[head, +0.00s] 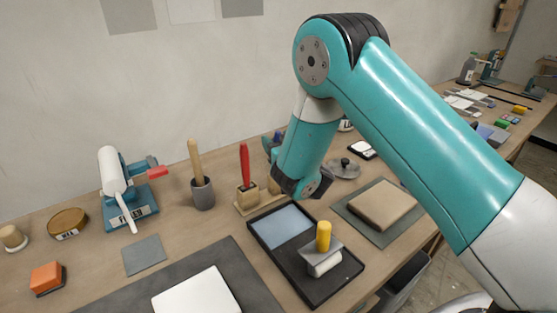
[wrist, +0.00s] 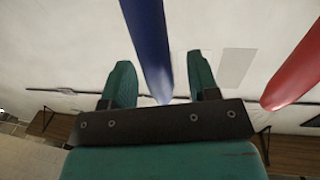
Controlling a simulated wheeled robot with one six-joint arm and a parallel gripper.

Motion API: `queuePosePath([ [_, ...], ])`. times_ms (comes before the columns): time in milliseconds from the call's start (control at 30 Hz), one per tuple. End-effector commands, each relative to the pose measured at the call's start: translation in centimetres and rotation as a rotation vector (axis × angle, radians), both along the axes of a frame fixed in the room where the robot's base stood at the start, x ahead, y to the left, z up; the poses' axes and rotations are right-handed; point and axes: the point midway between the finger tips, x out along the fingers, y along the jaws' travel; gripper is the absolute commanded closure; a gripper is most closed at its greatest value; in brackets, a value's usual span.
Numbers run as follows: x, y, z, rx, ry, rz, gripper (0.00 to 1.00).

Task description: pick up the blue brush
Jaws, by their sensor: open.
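The blue brush (wrist: 150,45) shows in the wrist view as a long blue handle running down from the top edge. Its lower end lies near the dark bar of my gripper (wrist: 159,62). The two teal fingers are apart, and the handle appears between them in the picture; I cannot tell whether it touches either one. In the head view my arm's wrist hides most of the gripper, and I cannot make out the blue brush clearly there. A red brush (head: 244,163) stands upright in a wooden holder (head: 246,200); its handle also shows at right in the wrist view (wrist: 297,72).
A black tray (head: 328,290) with a blue pad and a yellow-handled roller lies in front of the holder. A grey mortar with pestle (head: 203,194) stands to its left. A small teal press (head: 132,205) is farther left. A tan block (head: 382,204) lies at right.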

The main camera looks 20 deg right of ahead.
Motion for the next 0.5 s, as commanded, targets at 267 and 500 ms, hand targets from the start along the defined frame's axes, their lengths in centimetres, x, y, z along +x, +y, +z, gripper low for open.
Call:
queuePosePath([
  [267,-0.02,0.00,-0.04,0.000,0.000,0.000,0.87],
  [500,-0.02,0.00,-0.01,0.000,0.000,0.000,1.00],
])
